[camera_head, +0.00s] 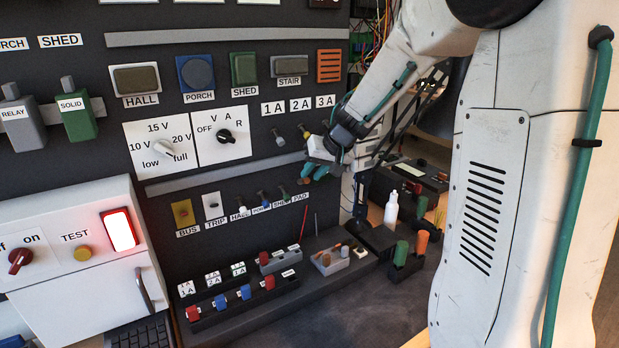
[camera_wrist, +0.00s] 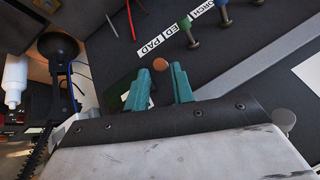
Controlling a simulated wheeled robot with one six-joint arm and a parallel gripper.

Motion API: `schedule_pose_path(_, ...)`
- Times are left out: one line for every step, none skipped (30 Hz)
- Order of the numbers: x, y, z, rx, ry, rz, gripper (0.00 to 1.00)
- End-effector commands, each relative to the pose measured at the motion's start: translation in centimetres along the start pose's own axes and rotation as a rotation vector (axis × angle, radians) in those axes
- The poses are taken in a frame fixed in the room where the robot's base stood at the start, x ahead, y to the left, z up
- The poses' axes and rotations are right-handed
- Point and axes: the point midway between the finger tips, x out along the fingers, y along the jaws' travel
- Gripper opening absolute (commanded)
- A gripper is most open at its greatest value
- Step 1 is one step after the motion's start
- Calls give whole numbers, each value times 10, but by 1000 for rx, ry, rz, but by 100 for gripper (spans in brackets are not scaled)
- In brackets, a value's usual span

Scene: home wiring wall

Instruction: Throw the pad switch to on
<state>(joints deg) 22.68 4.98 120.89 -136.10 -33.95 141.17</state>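The pad switch is a small lever with an orange-brown tip (camera_wrist: 160,64), seen in the wrist view beside the PAD label (camera_wrist: 158,45). In the head view the PAD label (camera_head: 301,197) is at the right end of the lower lever row, and the switch is mostly hidden by my gripper. My gripper (camera_wrist: 159,76) has its two teal fingers apart. The orange tip shows between and just beyond the fingertips; I cannot tell whether they touch it. In the head view my gripper (camera_head: 314,172) is close to the panel. The lever's on or off position cannot be told.
The green shed lever (camera_wrist: 191,36) and blue porch lever (camera_wrist: 222,12) stand nearby in the row. A grey rail (camera_head: 225,172) runs above the levers. Below is a ledge with coloured plugs (camera_head: 245,292). A white bottle (camera_head: 391,208) stands to the right.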

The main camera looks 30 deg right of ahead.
Motion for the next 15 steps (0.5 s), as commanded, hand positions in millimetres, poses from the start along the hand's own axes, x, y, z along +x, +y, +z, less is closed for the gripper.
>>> schedule_pose_path(-11,0,-1,-2,4,0,24)
schedule_pose_path(-16,0,-1,-1,4,1,24)
schedule_pose_path(-23,0,-1,0,4,1,24)
schedule_pose_path(-27,0,0,0,3,1,24)
schedule_pose_path(-31,1,-1,-1,3,1,24)
schedule_pose_path(-36,0,-1,-1,2,1,24)
schedule_pose_path(-39,0,0,-1,2,0,24)
schedule_pose_path(-42,0,0,-1,2,0,24)
schedule_pose_path(-45,0,0,0,1,0,24)
schedule_pose_path(-46,1,0,1,1,1,24)
schedule_pose_path(-47,1,0,1,0,1,24)
schedule_pose_path(-48,1,0,1,0,1,24)
schedule_pose_path(-48,1,0,1,0,1,24)
schedule_pose_path(-48,1,0,1,-1,1,24)
schedule_pose_path(-48,1,0,0,-1,1,24)
